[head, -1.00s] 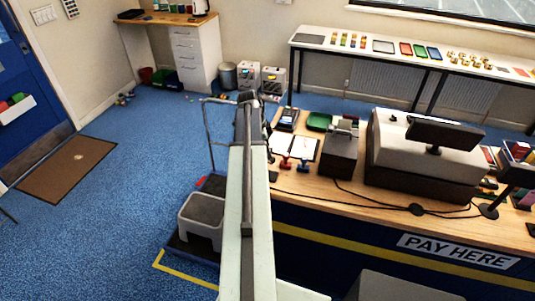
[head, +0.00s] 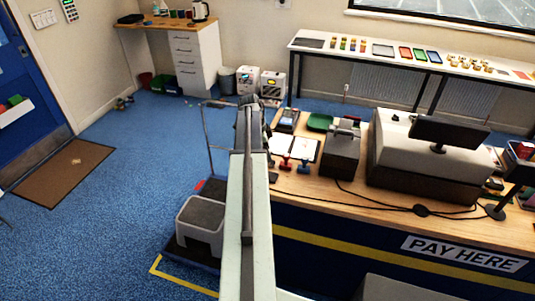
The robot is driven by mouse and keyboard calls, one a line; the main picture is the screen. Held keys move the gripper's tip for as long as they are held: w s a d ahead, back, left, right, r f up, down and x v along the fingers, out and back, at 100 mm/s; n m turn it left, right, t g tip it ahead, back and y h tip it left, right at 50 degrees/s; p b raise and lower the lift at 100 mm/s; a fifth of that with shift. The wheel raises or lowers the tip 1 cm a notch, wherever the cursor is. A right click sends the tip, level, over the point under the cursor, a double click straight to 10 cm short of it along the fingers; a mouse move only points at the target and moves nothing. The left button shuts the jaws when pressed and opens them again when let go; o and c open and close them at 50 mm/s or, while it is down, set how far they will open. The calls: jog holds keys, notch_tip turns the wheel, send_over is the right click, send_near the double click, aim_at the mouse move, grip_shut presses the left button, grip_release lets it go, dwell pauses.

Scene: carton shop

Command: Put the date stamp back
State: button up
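Two small stamps stand on the wooden counter (head: 390,212), just right of my arm: a red-handled stamp (head: 285,161) and a blue-handled stamp (head: 304,166). I cannot tell which, if either, is the date stamp. They stand by white sheets on a dark board (head: 306,149). My arm reaches forward up the middle of the picture, and its far end, with my gripper (head: 250,101), shows small and dark left of the counter's back edge. Its fingers are too small and overlapped to read, and I see no held object clearly.
The counter also bears a card terminal (head: 287,119), a green tray (head: 320,122), a dark grey device (head: 342,150) and a big till (head: 437,153) with cables. A trolley with a grey step stool (head: 201,222) stands left of my arm. Blue floor (head: 110,235) is open farther left.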

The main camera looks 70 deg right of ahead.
jog(key=o, duration=0.3)
jog(key=shift+r, duration=0.1)
jog(key=p+v, duration=1.2)
jog(key=shift+w+a, duration=0.1)
